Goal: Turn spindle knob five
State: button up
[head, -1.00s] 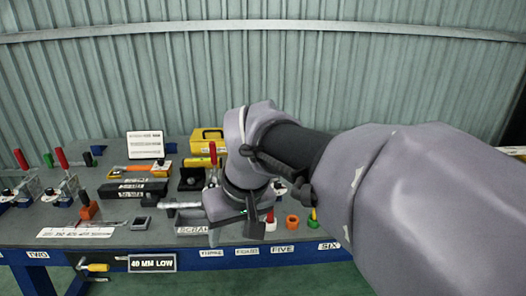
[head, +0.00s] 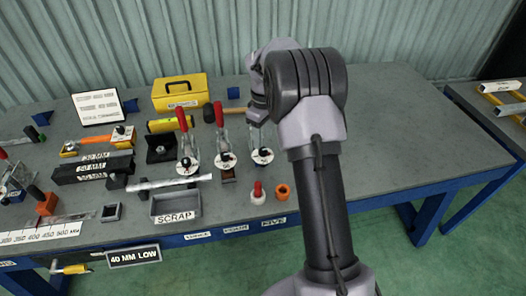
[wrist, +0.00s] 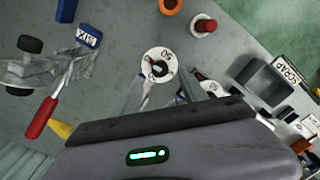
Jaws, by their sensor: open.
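A white round dial with a dark knob, at the bench place behind the FIVE label (head: 273,219), I take as spindle knob five (head: 262,156). It also shows in the wrist view (wrist: 158,65), just beyond the dark front edge of my gripper (wrist: 150,125). In the head view my gripper (head: 257,108) is above and just behind this knob, partly hidden by my arm. It is open and appears apart from the knob; its fingertips are not clearly seen. A similar dial for place four (head: 224,160) stands to the left.
Red-handled clamps rise close to the dials. An orange ring (head: 282,192) and a red-topped white piece (head: 257,192) lie in front. A SCRAP tray (head: 176,205) is left. A SIX block (wrist: 88,36) and red handle (wrist: 40,118) show in the wrist view. Bench room is free at right.

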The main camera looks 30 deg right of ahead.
aim_at(263, 149)
notch_tip(263, 149, down, 6)
jog(key=shift+r+b, duration=0.25)
jog(key=shift+b, duration=0.45)
grip_shut()
jog(key=shift+r, duration=0.1)
